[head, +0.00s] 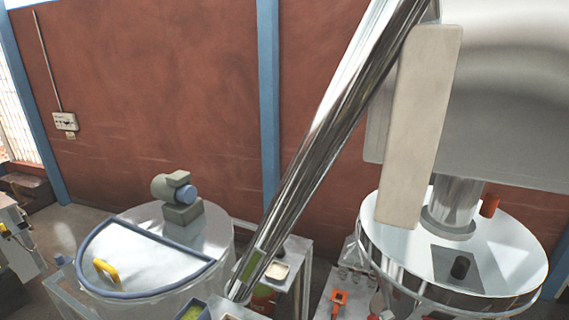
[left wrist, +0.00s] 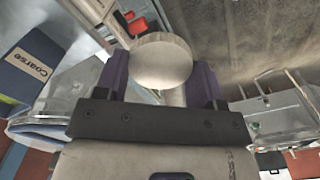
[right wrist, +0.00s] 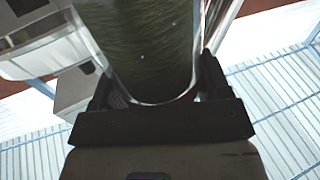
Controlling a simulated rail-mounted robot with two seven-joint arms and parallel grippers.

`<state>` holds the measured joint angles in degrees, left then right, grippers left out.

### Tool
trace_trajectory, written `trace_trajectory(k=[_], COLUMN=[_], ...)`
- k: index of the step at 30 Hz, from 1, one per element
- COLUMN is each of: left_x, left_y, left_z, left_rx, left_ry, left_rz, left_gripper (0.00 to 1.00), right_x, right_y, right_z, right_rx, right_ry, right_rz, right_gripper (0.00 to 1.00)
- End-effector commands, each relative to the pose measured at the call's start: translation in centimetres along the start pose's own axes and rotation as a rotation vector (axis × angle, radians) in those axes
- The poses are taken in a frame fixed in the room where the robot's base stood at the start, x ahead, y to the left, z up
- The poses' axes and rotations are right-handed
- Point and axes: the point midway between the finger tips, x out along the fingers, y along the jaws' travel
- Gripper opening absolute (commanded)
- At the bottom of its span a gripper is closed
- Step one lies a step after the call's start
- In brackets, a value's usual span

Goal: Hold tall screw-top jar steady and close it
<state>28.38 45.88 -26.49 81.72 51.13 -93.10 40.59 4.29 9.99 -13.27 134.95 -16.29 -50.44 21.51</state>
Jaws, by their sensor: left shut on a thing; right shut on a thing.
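In the left wrist view my left gripper (left wrist: 160,84) is shut on a round, pale beige lid-like piece (left wrist: 161,58), with a dark finger on each side. What lies under this piece is mostly hidden, so I cannot tell whether it sits on a jar. In the right wrist view my right gripper (right wrist: 156,84) is shut on a clear jar (right wrist: 150,45) with dark green contents. The jar runs out of the top of the picture, and its far end is not visible. I cannot make out either gripper in the head view.
A blue bin labelled "Coarse" (left wrist: 28,60) is at left in the left wrist view. In the head view, a steel tube (head: 330,130) slants across the middle. A drum with a blue-edged lid (head: 150,255) stands left, and a round steel hopper (head: 500,255) right.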

Motion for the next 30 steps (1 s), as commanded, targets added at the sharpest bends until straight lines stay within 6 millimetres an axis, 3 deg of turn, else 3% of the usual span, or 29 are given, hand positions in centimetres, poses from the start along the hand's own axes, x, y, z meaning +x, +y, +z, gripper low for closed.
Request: trace_trajectory(k=[17,23,30], left_x=[0.0,0.0,0.0], left_y=[0.0,0.0,0.0], left_z=[0.0,0.0,0.0], left_rx=[0.0,0.0,0.0], left_ry=[0.0,0.0,0.0], left_rz=[0.0,0.0,0.0], left_gripper=[0.41,0.41,0.41], right_x=[0.0,-0.2,-0.5], right_y=[-0.6,-3.5,-8.4], right_z=[0.4,2.7,6.3], right_rx=[-0.002,-0.004,-0.004], right_ry=[0.001,-0.002,-0.002], right_rz=[-0.029,-0.169,-0.404], right_gripper=[0.22,0.22,0.22])
